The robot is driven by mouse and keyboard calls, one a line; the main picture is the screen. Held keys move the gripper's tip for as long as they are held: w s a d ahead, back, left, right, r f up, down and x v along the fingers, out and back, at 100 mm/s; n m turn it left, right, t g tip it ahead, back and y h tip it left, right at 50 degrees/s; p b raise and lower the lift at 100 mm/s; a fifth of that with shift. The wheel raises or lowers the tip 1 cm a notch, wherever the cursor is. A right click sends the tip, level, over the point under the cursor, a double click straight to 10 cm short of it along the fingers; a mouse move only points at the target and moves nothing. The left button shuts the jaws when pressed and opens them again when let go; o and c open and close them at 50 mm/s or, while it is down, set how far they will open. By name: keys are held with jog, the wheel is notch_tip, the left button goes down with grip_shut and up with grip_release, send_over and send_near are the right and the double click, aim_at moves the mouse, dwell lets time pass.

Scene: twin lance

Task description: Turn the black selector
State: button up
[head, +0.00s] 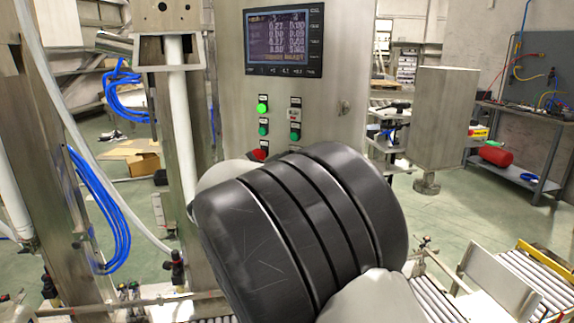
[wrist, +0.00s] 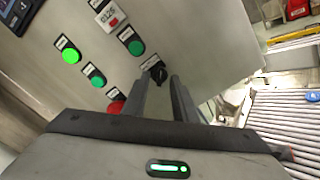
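The black selector (wrist: 158,74) is a small dark knob with a label above it on the grey control panel (wrist: 200,35). My gripper (wrist: 160,80) is open in the wrist view, and its two dark fingers reach toward the panel. The selector shows between the two fingertips, with a finger on either side in the picture. I cannot tell whether either finger touches it. In the head view my own dark arm hides the selector and the gripper.
Beside the selector are a lit green button (wrist: 71,55), two darker green buttons (wrist: 135,47) and a red button (wrist: 116,106). A screen (head: 284,40) sits above them. A roller conveyor (wrist: 285,125) lies to the right. Blue hoses (head: 100,215) hang at left.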

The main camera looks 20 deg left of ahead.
jog(key=p+v, duration=0.1)
jog(key=v, duration=1.5)
jog(key=shift+s, duration=0.4)
jog(key=d+f+m+g+h, duration=0.15)
jog(key=d+m+g, duration=0.35)
jog(key=d, duration=1)
jog(key=d+f+m+g+h, duration=0.15)
jog(key=d+m+g, duration=0.35)
jog(key=d, duration=1)
jog(key=s+d+f+m+g+y, duration=0.3)
jog(key=s+d+m+g+y, duration=0.1)
jog(key=s+d+m, duration=0.65)
jog(key=s+m+t+y, duration=0.2)
jog(key=s+m+y, duration=0.1)
jog(key=s+m, duration=0.25)
notch_tip(320, 180, up, 19)
jog(key=n+p, duration=0.1)
jog(key=p, duration=1.8)
jog(key=shift+s, duration=0.35)
